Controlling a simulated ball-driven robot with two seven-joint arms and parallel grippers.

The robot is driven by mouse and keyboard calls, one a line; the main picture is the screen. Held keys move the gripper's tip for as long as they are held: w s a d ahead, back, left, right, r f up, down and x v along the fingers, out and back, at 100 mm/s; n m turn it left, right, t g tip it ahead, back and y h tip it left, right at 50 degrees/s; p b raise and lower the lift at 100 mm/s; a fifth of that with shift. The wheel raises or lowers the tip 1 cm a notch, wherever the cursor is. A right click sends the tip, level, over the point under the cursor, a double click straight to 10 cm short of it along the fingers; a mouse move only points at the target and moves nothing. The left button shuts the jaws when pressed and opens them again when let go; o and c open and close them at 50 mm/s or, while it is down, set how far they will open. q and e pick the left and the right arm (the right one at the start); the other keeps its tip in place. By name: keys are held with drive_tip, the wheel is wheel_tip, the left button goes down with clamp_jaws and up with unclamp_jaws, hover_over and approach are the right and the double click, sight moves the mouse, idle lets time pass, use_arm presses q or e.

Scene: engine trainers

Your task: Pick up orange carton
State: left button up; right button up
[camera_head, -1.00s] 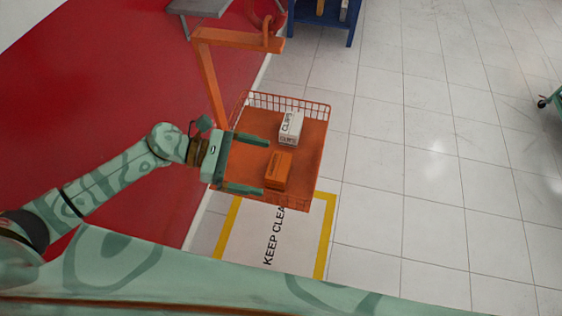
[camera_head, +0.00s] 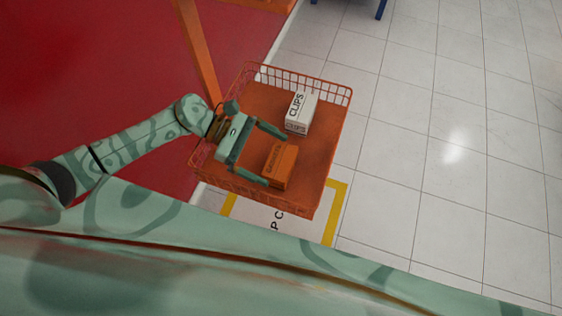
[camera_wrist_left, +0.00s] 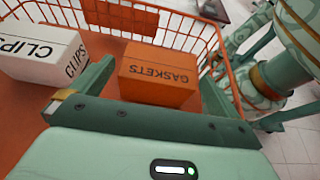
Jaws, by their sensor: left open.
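The orange carton (camera_head: 281,165), lettered GASKETS in the left wrist view (camera_wrist_left: 158,76), lies on the orange tray floor near its front side. My left gripper (camera_head: 276,157) is open, its two fingers spread toward the carton. In the left wrist view the carton sits between and ahead of the open fingers, and I see no clear grip on it.
A white CLIPS carton (camera_head: 301,112) stands in the same orange wire-sided tray (camera_head: 325,150), close behind the orange carton; it also shows in the left wrist view (camera_wrist_left: 43,50). An orange post (camera_head: 197,48) rises at the tray's left. Tiled floor to the right is clear.

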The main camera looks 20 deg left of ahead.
sight(276, 159)
use_arm(q)
drive_tip(key=x, duration=0.4)
drive_tip(key=shift+d, duration=0.35)
drive_tip(key=c, duration=1)
